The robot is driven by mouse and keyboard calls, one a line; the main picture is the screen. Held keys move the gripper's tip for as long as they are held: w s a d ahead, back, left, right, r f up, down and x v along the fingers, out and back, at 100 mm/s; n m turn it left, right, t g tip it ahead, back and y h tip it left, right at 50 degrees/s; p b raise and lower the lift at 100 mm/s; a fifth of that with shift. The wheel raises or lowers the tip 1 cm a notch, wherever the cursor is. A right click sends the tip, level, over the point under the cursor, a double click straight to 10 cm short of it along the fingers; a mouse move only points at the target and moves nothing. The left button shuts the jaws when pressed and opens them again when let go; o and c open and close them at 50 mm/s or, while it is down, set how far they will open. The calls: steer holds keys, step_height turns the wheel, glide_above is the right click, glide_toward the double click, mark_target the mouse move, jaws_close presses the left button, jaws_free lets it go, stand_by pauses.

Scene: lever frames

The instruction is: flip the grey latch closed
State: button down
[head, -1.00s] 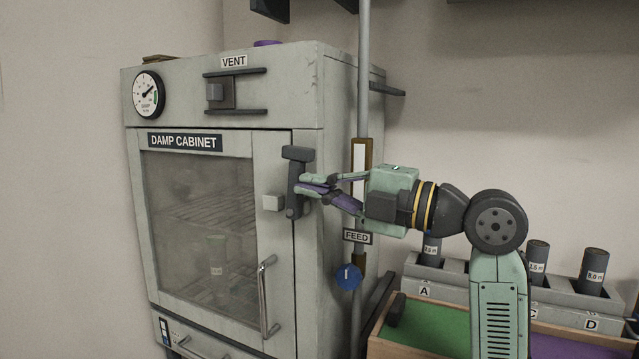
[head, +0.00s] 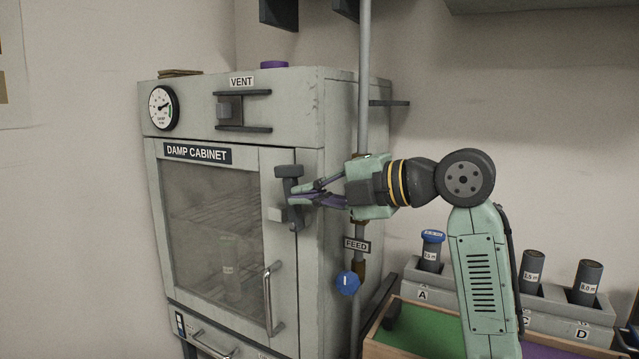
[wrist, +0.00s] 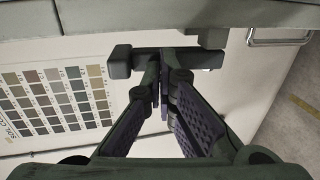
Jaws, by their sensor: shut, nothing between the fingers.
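The dark grey latch (head: 289,172) is on the right edge of the cabinet front. It stands upright, with a wide head on top and its lower end at the door edge. My gripper (head: 292,199) is shut and empty, its fingertips at the latch's stem, below the head; I cannot tell whether they touch. The fingers hide part of the stem. In the wrist view the latch's dark bar (wrist: 125,62) lies across just beyond the closed fingertips. A pale block (head: 275,214) sits on the door left of the latch.
The damp cabinet door (head: 215,235) has a chrome handle (head: 267,300) below the latch. A vertical pipe (head: 364,85) with a blue feed knob (head: 348,283) runs right of the cabinet. A rack (head: 450,289) of cylinders and a wooden tray (head: 376,332) are at lower right.

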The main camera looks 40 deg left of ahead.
mark_target(293, 186)
steer(key=shift+s+a+r+h+p, duration=0.2)
steer(key=shift+a+p, duration=0.3)
steer(key=shift+a, duration=0.35)
steer(key=shift+s+a+r+h+p, duration=0.1)
steer(key=shift+s+a+h+p, duration=0.1)
steer(key=shift+a+p, duration=0.45)
steer(key=shift+x, duration=1.15)
steer(key=shift+f+p+x, duration=0.15)
steer(key=shift+p+x, duration=0.05)
steer(key=shift+x, duration=0.5)
steer(key=shift+f+p+x, duration=0.15)
steer(key=shift+x, duration=0.55)
steer(key=shift+w+a+f+t+h+p, duration=0.15)
steer(key=shift+f+t+h+p, duration=0.2)
steer(key=shift+h, duration=0.35)
